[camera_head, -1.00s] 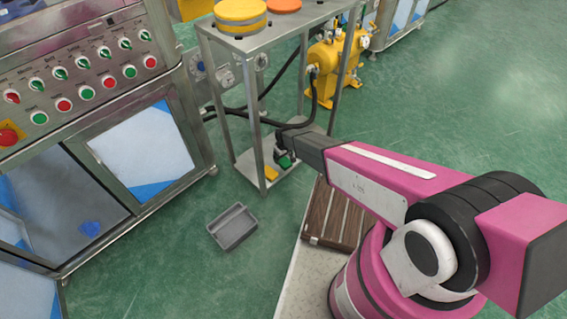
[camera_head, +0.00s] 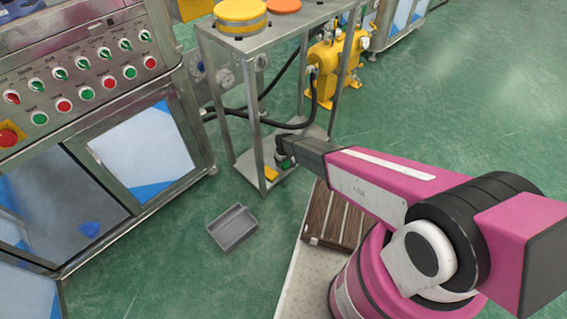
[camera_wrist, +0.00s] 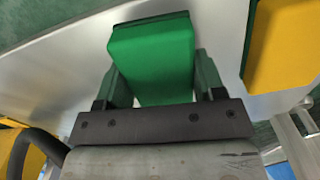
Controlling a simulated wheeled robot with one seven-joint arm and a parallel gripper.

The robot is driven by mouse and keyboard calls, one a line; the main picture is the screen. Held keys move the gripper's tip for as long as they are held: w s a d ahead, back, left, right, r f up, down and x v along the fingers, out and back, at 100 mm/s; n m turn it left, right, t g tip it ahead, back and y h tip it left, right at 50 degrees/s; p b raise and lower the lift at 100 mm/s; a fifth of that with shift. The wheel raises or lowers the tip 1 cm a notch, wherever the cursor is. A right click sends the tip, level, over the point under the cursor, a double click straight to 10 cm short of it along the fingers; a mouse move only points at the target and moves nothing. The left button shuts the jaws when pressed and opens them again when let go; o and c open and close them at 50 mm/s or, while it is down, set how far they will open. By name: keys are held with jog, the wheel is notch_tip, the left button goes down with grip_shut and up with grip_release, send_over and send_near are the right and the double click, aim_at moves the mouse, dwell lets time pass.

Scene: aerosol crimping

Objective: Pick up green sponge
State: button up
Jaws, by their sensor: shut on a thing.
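The green sponge (camera_wrist: 153,55) is a block between the two fingers of my gripper (camera_wrist: 158,88) in the wrist view. My gripper is shut on it, with a finger at each side. The pale metal shelf shows behind the sponge; I cannot tell whether the sponge touches it. In the head view my gripper (camera_head: 284,160) is at the lower shelf (camera_head: 251,172) of the metal stand, and the sponge is mostly hidden there.
A yellow sponge (camera_wrist: 285,45) lies on the shelf to the right of the green one. The stand's metal legs (camera_head: 256,120) and black hoses (camera_head: 262,122) are close to my gripper. A grey bin (camera_head: 233,228) stands on the open green floor.

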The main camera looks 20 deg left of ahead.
jog(key=shift+r, duration=0.1)
notch_tip(320, 180, up, 4)
jog(key=shift+s+f, duration=0.1)
jog(key=shift+f, duration=0.1)
jog(key=s+a+r, duration=0.7)
jog(key=a, duration=0.2)
jog(key=shift+a, duration=0.2)
jog(key=shift+r, duration=0.1)
